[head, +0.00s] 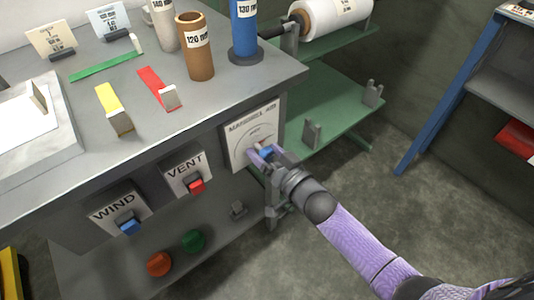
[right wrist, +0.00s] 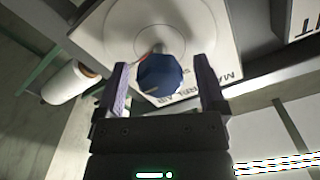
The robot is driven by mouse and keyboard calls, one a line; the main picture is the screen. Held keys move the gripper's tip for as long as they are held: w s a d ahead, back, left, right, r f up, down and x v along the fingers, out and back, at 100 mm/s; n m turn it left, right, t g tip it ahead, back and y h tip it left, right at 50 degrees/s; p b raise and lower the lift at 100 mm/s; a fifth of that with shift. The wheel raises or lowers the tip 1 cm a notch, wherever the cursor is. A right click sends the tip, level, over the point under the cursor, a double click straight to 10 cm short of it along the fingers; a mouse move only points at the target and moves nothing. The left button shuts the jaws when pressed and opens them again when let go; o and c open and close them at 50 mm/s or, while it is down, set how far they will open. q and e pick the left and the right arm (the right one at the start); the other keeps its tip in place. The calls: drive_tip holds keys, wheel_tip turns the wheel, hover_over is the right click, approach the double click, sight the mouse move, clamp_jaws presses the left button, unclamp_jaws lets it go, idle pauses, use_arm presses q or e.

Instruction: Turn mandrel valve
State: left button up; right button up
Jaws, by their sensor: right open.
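The mandrel valve is a blue faceted knob (right wrist: 160,76) on a white panel (head: 240,132) lettered "MANDREL AIR", on the front of the grey bench near its right corner. In the head view the knob (head: 266,149) is partly hidden by my gripper. My right gripper (head: 260,154) is at the knob. In the right wrist view my right gripper (right wrist: 163,85) is open, with one finger on each side of the knob. A gap shows between the knob and each finger. My left gripper is not in view.
A WIND switch (head: 129,226) and a VENT switch (head: 195,185) sit left of the valve. Brown (head: 196,50) and blue (head: 243,30) tubes stand on the bench. Green shelves (head: 325,105) with a white film roll (head: 325,15) lie behind. Open floor lies at the front right.

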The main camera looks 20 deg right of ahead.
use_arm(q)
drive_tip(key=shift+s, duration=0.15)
use_arm(e)
drive_tip(key=c, duration=0.7)
clamp_jaws()
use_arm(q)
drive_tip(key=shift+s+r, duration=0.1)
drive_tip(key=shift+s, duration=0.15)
